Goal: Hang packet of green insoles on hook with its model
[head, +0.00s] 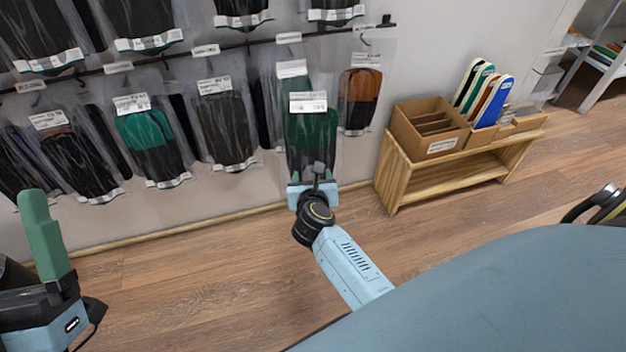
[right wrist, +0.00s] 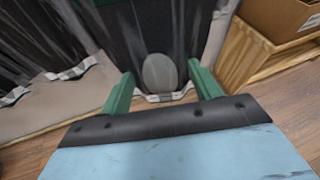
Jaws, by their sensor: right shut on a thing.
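The packet of green insoles (head: 311,132) is a clear bag with dark green insoles and a white label, upright in front of the wall rack. My right gripper (head: 313,188) is shut on its lower end. In the right wrist view the packet's dark lower part (right wrist: 158,45) lies between the green fingers (right wrist: 162,92). Another packet's label (head: 291,68) shows just above and behind. Whether the held packet's top is on a hook cannot be told. My left gripper (head: 45,236) is at the lower left, away from the rack; its finger opening cannot be made out.
A black rail (head: 240,45) carries hanging packets, including a teal and black one (head: 146,135) and an orange-brown one (head: 360,95) close at the right. A wooden bench (head: 455,172) with a cardboard box (head: 428,130) stands to the right. The floor below the rack is clear.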

